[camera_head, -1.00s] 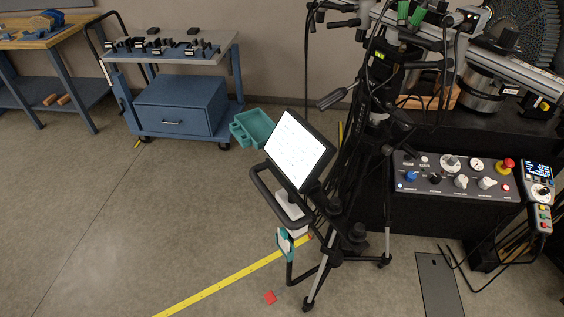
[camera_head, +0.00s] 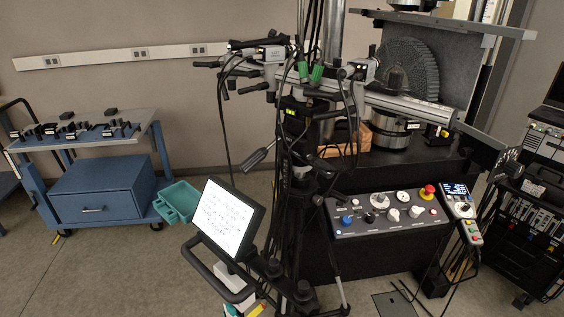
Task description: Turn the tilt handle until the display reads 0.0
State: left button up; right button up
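A dark tripod (camera_head: 287,200) stands in the middle and carries a long metal bar (camera_head: 400,105) with camera-like heads. A black handle with a thick grip (camera_head: 257,157) sticks out to the left of the tripod head; it looks like the tilt handle. A small lit yellow-green display (camera_head: 291,113) sits on the tripod head, too small to read. Cables hang in front of parts of the head. Neither of my grippers is in view.
A white tablet screen (camera_head: 225,217) stands at the tripod's front left. A control panel (camera_head: 390,210) with knobs and a red button is at right. A blue cart (camera_head: 100,190) and teal bin (camera_head: 178,201) stand left. An equipment rack (camera_head: 530,210) is at far right. Floor at lower left is clear.

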aim_at(253, 160)
jog(key=i+j+z, duration=0.1)
jog(key=j+z, duration=0.2)
jog(key=z, duration=0.15)
jog(key=j+z, duration=0.7)
jog(key=z, duration=0.2)
jog(key=j+z, duration=0.45)
